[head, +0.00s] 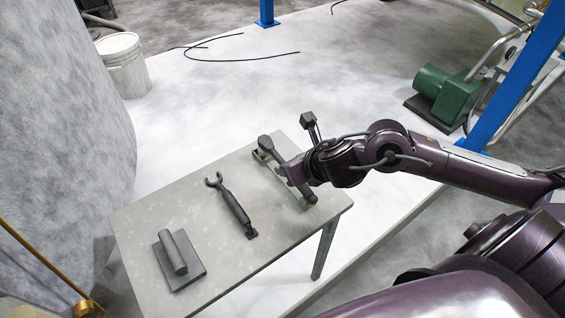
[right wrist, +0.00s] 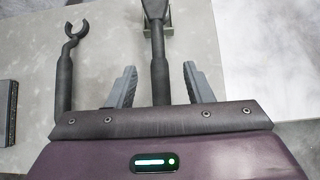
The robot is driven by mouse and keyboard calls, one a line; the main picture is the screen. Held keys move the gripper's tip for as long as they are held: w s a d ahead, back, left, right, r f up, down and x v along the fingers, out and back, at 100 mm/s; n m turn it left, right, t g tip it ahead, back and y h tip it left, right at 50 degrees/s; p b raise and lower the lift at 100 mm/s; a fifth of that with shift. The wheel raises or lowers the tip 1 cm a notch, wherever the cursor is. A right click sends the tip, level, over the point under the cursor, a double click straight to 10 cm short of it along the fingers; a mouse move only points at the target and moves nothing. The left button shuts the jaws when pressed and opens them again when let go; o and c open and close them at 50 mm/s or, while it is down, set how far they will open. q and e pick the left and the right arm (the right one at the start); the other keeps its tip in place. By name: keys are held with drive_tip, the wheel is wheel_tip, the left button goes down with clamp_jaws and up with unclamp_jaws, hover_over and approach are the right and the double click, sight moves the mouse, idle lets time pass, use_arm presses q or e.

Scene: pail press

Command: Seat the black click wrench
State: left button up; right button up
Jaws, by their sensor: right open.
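A dark wrench with a rounded head (head: 267,143) lies at the right part of the table, its handle running toward the lower right. In the right wrist view its shaft (right wrist: 158,50) runs between my fingers. My right gripper (head: 284,174) is open over it, and in the right wrist view its two fingers (right wrist: 160,70) stand apart on either side of the handle. I cannot tell whether they touch it. A second dark wrench with an open forked jaw (head: 231,205) lies in the middle of the table; it also shows in the right wrist view (right wrist: 65,75).
A small grey bracket (right wrist: 147,31) sits under the first wrench near its head. A dark block with a cylinder (head: 175,252) lies at the left of the grey table (head: 150,215). A white pail (head: 124,65), a green machine (head: 440,95) and blue posts (head: 515,85) stand beyond.

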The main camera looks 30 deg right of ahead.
sight(283, 161)
drive_tip(key=x, duration=0.4)
drive_tip(key=shift+w+a+f, duration=0.1)
drive_tip(key=shift+w+f, duration=0.4)
drive_tip(key=c, duration=0.5)
use_arm(q)
drive_tip(key=shift+w+r, duration=0.15)
drive_tip(key=shift+w, duration=0.55)
use_arm(e)
drive_tip(key=shift+r, duration=0.1)
clamp_jaws()
